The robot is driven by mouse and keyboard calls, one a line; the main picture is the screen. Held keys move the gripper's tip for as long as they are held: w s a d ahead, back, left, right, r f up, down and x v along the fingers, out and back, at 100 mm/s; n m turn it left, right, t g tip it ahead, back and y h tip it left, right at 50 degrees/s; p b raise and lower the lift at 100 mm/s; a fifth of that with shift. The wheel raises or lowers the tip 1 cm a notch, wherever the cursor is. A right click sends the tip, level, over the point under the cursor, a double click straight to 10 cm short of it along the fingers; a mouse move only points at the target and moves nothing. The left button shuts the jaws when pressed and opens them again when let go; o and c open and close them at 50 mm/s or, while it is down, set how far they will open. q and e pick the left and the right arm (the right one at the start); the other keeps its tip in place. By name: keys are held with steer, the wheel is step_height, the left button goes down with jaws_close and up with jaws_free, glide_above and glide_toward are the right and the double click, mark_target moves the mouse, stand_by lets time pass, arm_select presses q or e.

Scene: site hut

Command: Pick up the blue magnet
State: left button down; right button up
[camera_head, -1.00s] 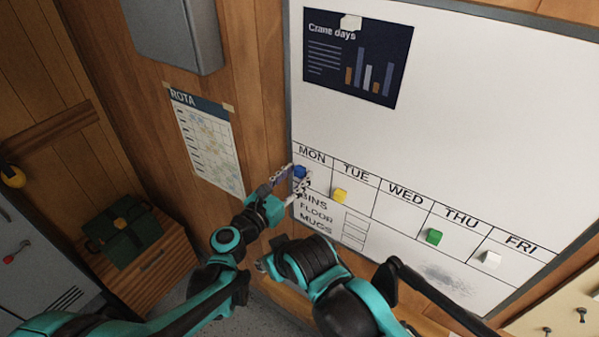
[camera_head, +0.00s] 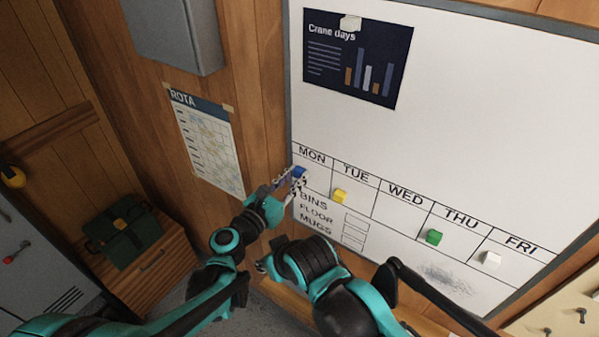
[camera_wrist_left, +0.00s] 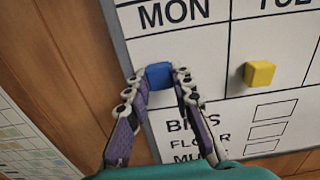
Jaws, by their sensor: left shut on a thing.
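The blue magnet (camera_head: 299,172) is in the MON column of the whiteboard (camera_head: 480,110), near its left edge. In the left wrist view the blue magnet (camera_wrist_left: 159,75) sits between the fingertips of my left gripper (camera_wrist_left: 156,80), which is shut on it. I cannot tell whether the magnet still touches the board. In the head view my left gripper (camera_head: 293,179) partly covers it. My right arm comes in at the bottom centre; its fingertips are not clearly seen.
A yellow magnet (camera_head: 339,195) is under TUE, a green one (camera_head: 434,236) under THU, and a white one (camera_head: 491,259) under FRI. A Crane days poster (camera_head: 357,57) hangs on the board. A rota sheet (camera_head: 207,143) is on the wood wall to the left.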

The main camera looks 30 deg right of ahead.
mark_target(297, 175)
arm_select(q)
steer(key=shift+b+v, duration=0.3)
steer(key=shift+v, duration=1.85)
steer(key=shift+a, duration=0.1)
steer(key=shift+s+a+r+p, duration=0.35)
steer(key=shift+a+r, duration=0.15)
steer(key=shift+a, duration=0.25)
steer(key=shift+s+a+r+p, duration=0.35)
steer(key=shift+a+r, duration=0.15)
steer(key=shift+a, duration=0.25)
steer(key=shift+s+a+r+p, duration=0.35)
steer(key=shift+a+r, duration=0.1)
steer(key=shift+a, duration=0.3)
steer(key=shift+w, duration=0.1)
